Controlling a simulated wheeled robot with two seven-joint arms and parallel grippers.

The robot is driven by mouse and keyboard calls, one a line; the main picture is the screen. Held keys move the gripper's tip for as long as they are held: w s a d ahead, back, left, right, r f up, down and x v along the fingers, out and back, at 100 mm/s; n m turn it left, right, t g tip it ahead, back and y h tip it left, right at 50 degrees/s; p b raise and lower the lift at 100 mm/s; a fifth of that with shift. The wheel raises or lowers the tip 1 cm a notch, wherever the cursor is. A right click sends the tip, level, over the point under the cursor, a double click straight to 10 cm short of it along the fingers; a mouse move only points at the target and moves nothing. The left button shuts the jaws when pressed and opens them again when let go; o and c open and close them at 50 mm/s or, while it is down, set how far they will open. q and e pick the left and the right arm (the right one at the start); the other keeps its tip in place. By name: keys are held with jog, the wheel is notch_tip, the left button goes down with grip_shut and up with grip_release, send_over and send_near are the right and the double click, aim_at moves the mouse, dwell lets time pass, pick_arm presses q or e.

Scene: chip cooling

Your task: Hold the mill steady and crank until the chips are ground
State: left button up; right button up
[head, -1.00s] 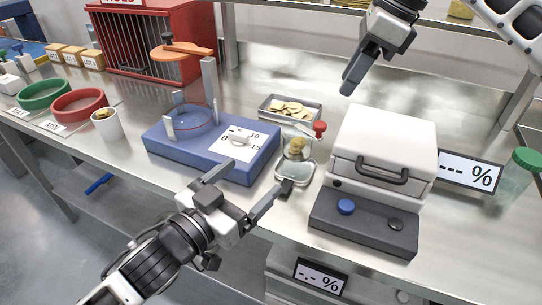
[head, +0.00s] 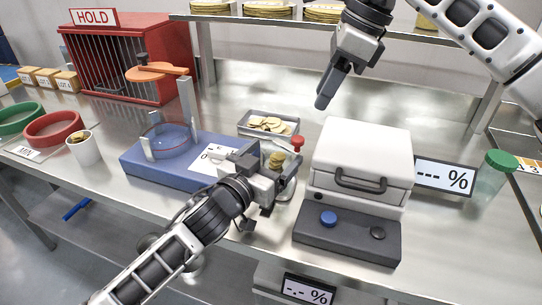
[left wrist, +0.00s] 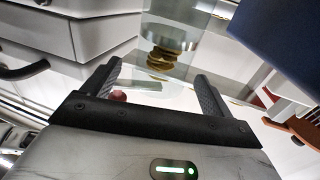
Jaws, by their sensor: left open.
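The mill (head: 278,159) is a small clear jar with chips inside and a crank with a red knob (head: 297,142). My left gripper (head: 270,183) is open at the mill's near side and hides its lower part in the head view. In the left wrist view, the clear jar with its stacked chips (left wrist: 163,58) lies ahead, between the two open fingers (left wrist: 156,78). I cannot tell whether the fingers touch it. My right gripper (head: 326,92) hangs empty above the back of the table, well away from the mill; its finger gap cannot be made out.
A white press-like machine (head: 362,150) with a dark handle stands close right of the mill. A metal tray (head: 245,126) of chips lies behind. A white cup (head: 87,152) stands far left.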

pick_arm(q)
jog(key=c, duration=1.3)
pick_arm(e)
jog(key=shift+o, duration=1)
pick_arm(q)
jog(key=shift+o, duration=0.2)
pick_arm(e)
jog(key=n+t+h, duration=0.3)
jog(key=n+h, duration=0.1)
jog(key=n, duration=0.8)
send_near(298, 138)
notch_tip(298, 138, up, 3)
jog(key=s+a, duration=0.1)
jog(key=s+n+h, duration=0.1)
jog(key=n, duration=0.3)
jog(key=shift+t, duration=0.4)
jog(key=x, duration=1.1)
jog(key=shift+w+f, duration=0.1)
jog(key=shift+f, duration=0.25)
jog(key=shift+a, duration=0.1)
grip_shut()
